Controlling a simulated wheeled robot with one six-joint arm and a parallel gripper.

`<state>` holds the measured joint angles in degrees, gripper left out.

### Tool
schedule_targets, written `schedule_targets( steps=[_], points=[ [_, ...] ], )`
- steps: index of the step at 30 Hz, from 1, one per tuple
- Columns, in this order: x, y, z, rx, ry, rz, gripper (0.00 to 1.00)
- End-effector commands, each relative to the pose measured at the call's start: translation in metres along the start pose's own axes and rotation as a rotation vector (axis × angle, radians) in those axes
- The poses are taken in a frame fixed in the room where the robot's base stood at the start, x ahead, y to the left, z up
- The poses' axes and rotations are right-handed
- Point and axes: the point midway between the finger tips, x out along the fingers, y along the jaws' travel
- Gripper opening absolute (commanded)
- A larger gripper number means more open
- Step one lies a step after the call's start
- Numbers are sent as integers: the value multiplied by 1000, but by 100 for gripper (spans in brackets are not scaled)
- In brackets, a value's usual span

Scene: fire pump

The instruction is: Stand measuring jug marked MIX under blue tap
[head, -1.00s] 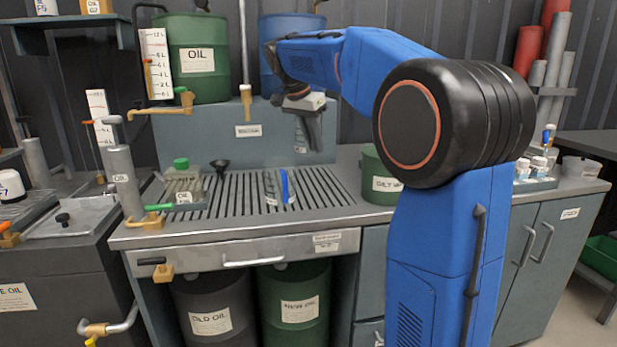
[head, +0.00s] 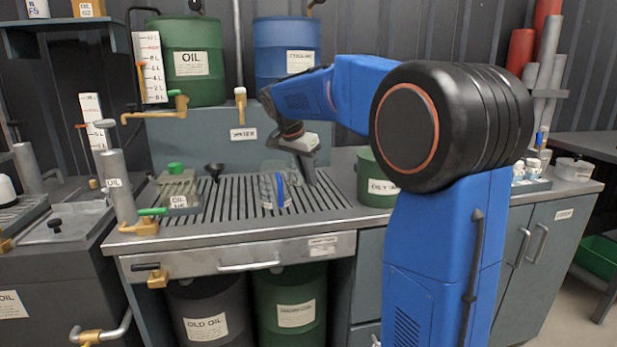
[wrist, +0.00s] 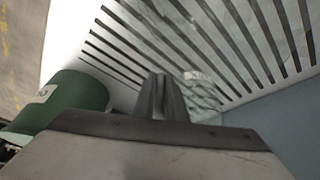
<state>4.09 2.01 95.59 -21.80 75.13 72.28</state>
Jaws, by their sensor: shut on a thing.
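My gripper (head: 308,172) points down over the slotted drain top, right of a clear vessel with a blue upright part (head: 280,190). In the wrist view my gripper (wrist: 163,95) is shut, and a clear jug with a white label (wrist: 198,76) shows at its fingers. I take this faint jug as what it holds; its outline also shows left of the fingers in the head view (head: 277,166). The label cannot be read, and I cannot tell whether its base touches the slots. A brass tap (head: 240,94) hangs by the blue drum (head: 286,58); its handle colour is unclear.
The slotted drain top (head: 235,212) has free room at its front. A green oily-waste bin (head: 375,190) stands close to the right of my gripper. A black funnel (head: 215,170) and a green-capped container (head: 177,185) stand left.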

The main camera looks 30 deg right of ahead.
Motion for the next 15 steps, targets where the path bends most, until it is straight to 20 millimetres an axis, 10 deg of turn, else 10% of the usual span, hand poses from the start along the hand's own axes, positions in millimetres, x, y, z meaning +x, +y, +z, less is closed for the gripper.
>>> schedule_targets(
  steps=[8, 10, 15],
  points=[
    [2, 0, 1, 0, 0, 0, 0],
    [2, 0, 1, 0, 0, 0, 28],
    [2, 0, 1, 0, 0, 0, 30]
  ],
)
